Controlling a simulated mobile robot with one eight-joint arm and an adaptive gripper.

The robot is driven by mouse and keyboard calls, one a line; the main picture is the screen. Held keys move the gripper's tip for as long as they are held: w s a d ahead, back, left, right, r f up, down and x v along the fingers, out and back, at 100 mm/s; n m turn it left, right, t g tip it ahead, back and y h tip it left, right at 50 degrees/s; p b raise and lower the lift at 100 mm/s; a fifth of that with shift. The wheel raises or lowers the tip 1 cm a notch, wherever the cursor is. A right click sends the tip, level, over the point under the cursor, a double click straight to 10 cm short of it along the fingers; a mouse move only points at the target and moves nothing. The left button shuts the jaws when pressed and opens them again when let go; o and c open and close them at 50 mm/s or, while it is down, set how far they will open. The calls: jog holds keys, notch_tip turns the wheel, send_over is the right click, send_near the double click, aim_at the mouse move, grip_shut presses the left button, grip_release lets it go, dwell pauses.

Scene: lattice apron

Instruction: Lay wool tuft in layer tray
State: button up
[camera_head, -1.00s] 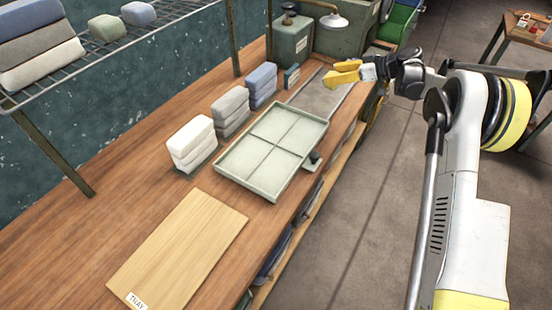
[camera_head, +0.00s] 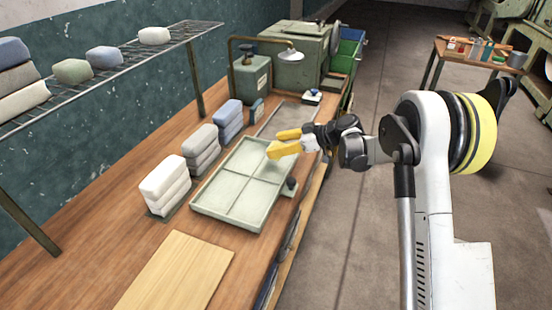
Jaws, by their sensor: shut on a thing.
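The layer tray (camera_head: 198,203) is a pale green, shallow tray with low ribs dividing it into several compartments. It lies on the wooden bench, and its visible compartments look empty. My gripper (camera_head: 275,145), with yellow fingers, is above the tray's far right corner. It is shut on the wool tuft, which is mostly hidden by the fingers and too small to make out. Stacks of soft blocks stand left of the tray: white (camera_head: 165,184), grey (camera_head: 201,150) and blue (camera_head: 229,119).
A wooden board (camera_head: 180,275) lies in front of the tray. A dark knob (camera_head: 291,184) sits at the tray's right side. A wire shelf (camera_head: 130,62) holds more blocks at upper left.

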jog(key=shift+f+b, duration=0.85)
jog(key=shift+f, duration=1.15)
jog(key=shift+f, duration=0.2)
jog(key=o, duration=0.9)
jog(key=shift+r, duration=0.1)
jog(key=shift+o, duration=0.2)
